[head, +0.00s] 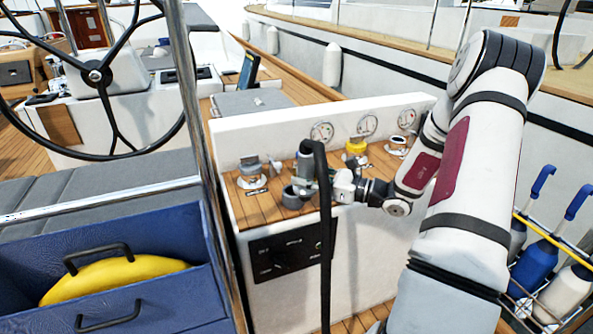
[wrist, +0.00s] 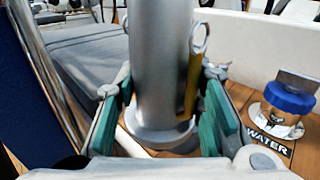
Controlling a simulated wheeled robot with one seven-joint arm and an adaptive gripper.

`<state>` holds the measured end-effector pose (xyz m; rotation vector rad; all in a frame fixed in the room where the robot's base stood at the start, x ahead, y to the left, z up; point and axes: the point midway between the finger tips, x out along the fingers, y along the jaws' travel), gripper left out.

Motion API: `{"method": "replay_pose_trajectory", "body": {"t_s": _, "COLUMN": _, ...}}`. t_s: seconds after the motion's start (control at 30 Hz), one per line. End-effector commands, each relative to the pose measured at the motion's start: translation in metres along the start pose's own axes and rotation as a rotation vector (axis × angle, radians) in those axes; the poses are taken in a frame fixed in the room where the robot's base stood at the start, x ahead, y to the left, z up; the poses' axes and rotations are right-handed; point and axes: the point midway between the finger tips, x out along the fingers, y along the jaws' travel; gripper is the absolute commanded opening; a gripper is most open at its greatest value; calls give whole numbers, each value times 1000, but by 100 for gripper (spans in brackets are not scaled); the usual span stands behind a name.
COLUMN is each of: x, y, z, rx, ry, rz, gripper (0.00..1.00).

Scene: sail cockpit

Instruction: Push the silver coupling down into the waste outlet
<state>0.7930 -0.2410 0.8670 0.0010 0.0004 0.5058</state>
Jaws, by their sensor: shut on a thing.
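The silver coupling (wrist: 158,70) stands upright between the green pads of my gripper (wrist: 160,120). It has a ring and a yellow strip on its right side. In the head view my gripper (head: 318,185) is shut on the coupling (head: 305,170) above the wooden top of the console, and a black hose (head: 325,230) arches over and hangs down the front. A grey ring (wrist: 150,140) shows around the coupling's lower end. A grey round fitting (head: 292,198) shows beside the gripper in the head view; I cannot tell whether it is the waste outlet or how deep the coupling sits.
A yellow cap (head: 356,147) and another fitting (head: 397,145) are to the right. A white gauge panel (head: 285,140) rises behind. A metal post (head: 190,90) stands left.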

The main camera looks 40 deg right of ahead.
Motion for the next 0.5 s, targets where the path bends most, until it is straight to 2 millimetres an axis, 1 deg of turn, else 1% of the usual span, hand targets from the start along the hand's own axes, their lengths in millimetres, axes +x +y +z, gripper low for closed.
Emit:
{"method": "replay_pose_trajectory", "body": {"t_s": 0.03, "x": -11, "y": 6, "z": 3, "rx": 1, "ry": 0, "rz": -3, "gripper": 0}}
{"method": "replay_pose_trajectory", "body": {"t_s": 0.3, "x": -60, "y": 37, "z": 8, "rx": 0, "ry": 0, "rz": -3, "gripper": 0}}
{"method": "replay_pose_trajectory", "body": {"t_s": 0.5, "x": -81, "y": 50, "z": 10, "rx": -1, "ry": -1, "rz": -2, "gripper": 0}}
